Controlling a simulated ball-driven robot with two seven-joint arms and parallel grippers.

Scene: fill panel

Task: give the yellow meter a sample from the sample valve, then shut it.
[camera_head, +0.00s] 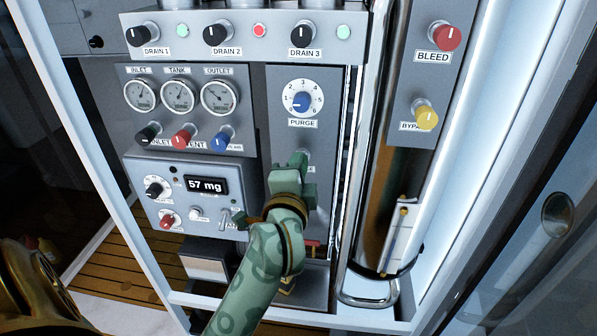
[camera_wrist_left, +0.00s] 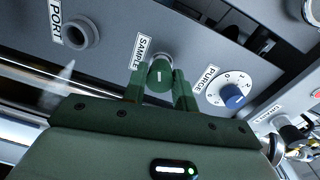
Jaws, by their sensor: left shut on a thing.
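My left gripper (camera_head: 298,168) reaches up to the panel below the purge dial. In the left wrist view its fingers (camera_wrist_left: 162,88) are shut on the green sample valve knob (camera_wrist_left: 161,72), which has a white mark and sits beside the SAMPLE label. In the head view my gripper mostly hides this knob. A grey port (camera_wrist_left: 83,33) labelled PORT sticks out to the left in the wrist view, with a pale wisp (camera_wrist_left: 59,80) near it. A small yellow thing (camera_head: 287,284) shows low behind my arm; I cannot tell if it is the yellow meter. My right gripper is out of view.
The purge dial (camera_head: 302,101) is just above my gripper. A display box (camera_head: 206,186) reading 57 mg, with knobs and a switch, is to the left. Gauges, vent knobs and drain knobs are above it. A vertical pipe (camera_head: 367,150) and white frame stand at right.

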